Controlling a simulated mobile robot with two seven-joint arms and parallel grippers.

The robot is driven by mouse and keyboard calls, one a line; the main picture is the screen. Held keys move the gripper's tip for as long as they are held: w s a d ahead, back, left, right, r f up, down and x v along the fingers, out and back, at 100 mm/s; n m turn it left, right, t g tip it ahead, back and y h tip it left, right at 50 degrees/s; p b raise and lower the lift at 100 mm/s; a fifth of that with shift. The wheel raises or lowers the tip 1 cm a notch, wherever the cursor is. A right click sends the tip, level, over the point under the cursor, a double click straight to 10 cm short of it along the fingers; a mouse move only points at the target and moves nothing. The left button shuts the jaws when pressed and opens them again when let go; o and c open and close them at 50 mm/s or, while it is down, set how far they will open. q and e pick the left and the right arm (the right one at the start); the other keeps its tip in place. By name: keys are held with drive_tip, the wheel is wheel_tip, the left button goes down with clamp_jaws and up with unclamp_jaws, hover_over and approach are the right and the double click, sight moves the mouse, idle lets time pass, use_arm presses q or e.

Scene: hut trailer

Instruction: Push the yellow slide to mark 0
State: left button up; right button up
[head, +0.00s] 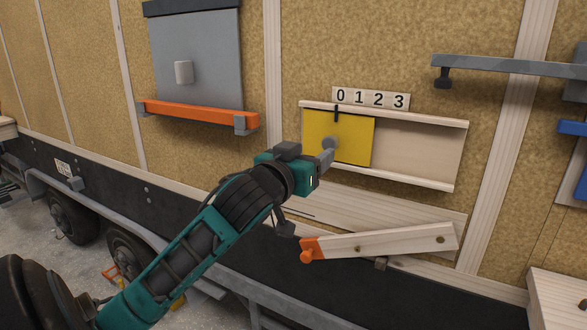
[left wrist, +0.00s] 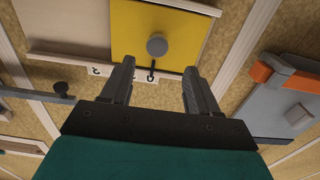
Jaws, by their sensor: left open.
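The yellow slide (head: 350,150) sits at the left end of a pale wooden channel (head: 420,155) on the wall. Its grey round knob (head: 329,142) sticks out, and a black pointer (head: 336,113) at its top stands just under the 0 on the number strip (head: 371,98). My left gripper (head: 326,160) is just below the knob in the head view. In the left wrist view my left gripper (left wrist: 158,80) is open and empty; the knob (left wrist: 157,46) lies ahead of the gap between the fingers, and the yellow slide (left wrist: 190,30) is behind it.
A grey panel (head: 200,60) with a white knob and orange bar (head: 195,114) is on the left. A pale hinged wooden bar (head: 380,242) with an orange end is below the channel. A grey arm (head: 500,65) juts out at upper right. The channel right of the slide is empty.

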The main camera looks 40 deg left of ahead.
use_arm(q)
drive_tip(key=p+v, duration=0.1)
drive_tip(key=v, duration=0.5)
drive_tip(key=shift+s+p, duration=0.25)
drive_tip(key=shift+p, duration=0.15)
drive_tip(key=d+f+m+g+h, duration=0.2)
drive_tip(key=d+f, duration=0.2)
drive_tip(key=f, duration=0.8)
drive_tip(key=d+f+m+g+h, duration=0.1)
drive_tip(key=d+f+g+h, duration=0.15)
drive_tip(key=f, duration=0.85)
drive_tip(key=s+d+f+m+g+h, duration=0.1)
drive_tip(key=s+d+f, duration=0.4)
drive_tip(key=f, duration=0.3)
drive_tip(key=s+d+f+m+g+h, duration=0.1)
drive_tip(key=s+d+f, duration=0.5)
drive_tip(key=d+f, duration=0.1)
drive_tip(key=shift+f, duration=0.55)
